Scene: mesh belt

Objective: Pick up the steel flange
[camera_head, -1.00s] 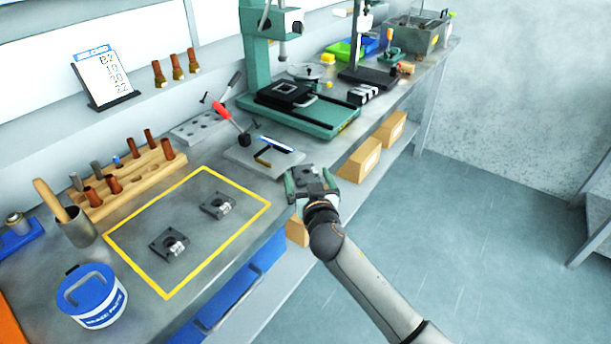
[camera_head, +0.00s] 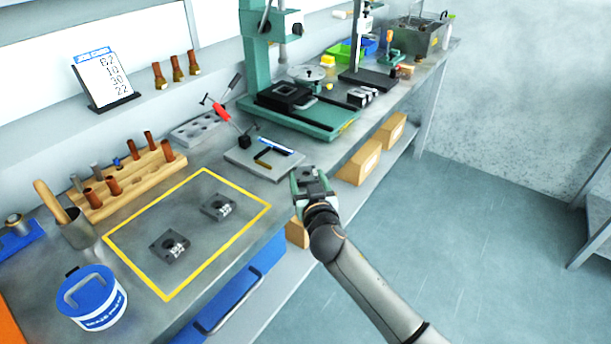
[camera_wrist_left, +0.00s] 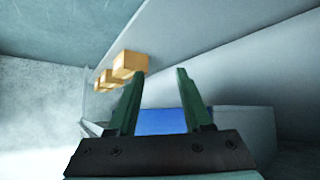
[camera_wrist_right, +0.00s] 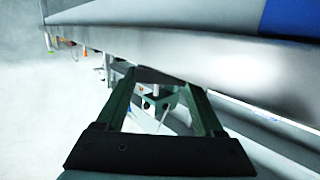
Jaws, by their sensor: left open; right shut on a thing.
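My right gripper (camera_head: 310,182) is just off the bench's front edge in the head view. It is shut on a grey steel flange (camera_head: 308,172) with a dark hole, whose sides are partly hidden by the fingers. In the right wrist view, the right gripper (camera_wrist_right: 160,85) shows a dark plate-like edge between its fingers.
A fixture plate with a red-handled clamp (camera_head: 262,158) is just left of the right gripper. A green drill press (camera_head: 300,115) stands behind. A wooden rack (camera_head: 125,182) and blue-lidded tub (camera_head: 92,297) stand left. Cardboard boxes (camera_head: 360,162) sit on the lower shelf.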

